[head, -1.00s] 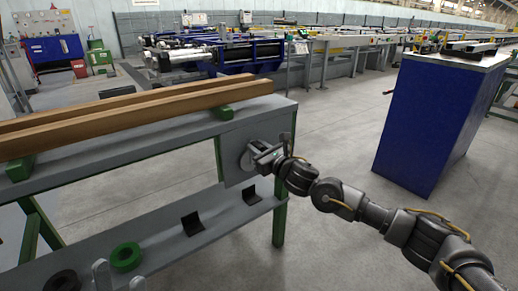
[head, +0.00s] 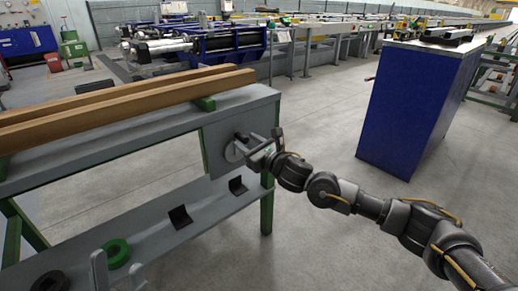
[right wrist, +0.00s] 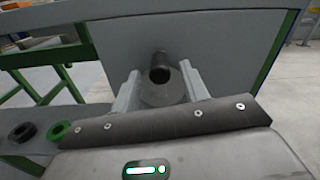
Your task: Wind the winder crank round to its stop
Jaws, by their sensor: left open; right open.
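The winder crank has a round grey disc (head: 234,151) on the grey end panel of the bench. In the right wrist view its dark, stubby handle (right wrist: 160,68) sticks out from the disc (right wrist: 163,93). My right gripper (head: 256,151) is at the crank. Its two pale fingers (right wrist: 160,88) are open, one on each side of the handle in that view. I cannot tell whether they touch it. My left gripper (head: 117,268) is at the bottom left of the head view, open and empty, its fingers apart in front of the lower shelf.
Two wooden beams (head: 120,98) lie on the bench top (head: 130,140). The lower shelf (head: 150,245) holds a green ring (head: 117,252), a dark ring (head: 52,284) and black angle pieces. A blue cabinet (head: 411,105) stands at right. The floor between is clear.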

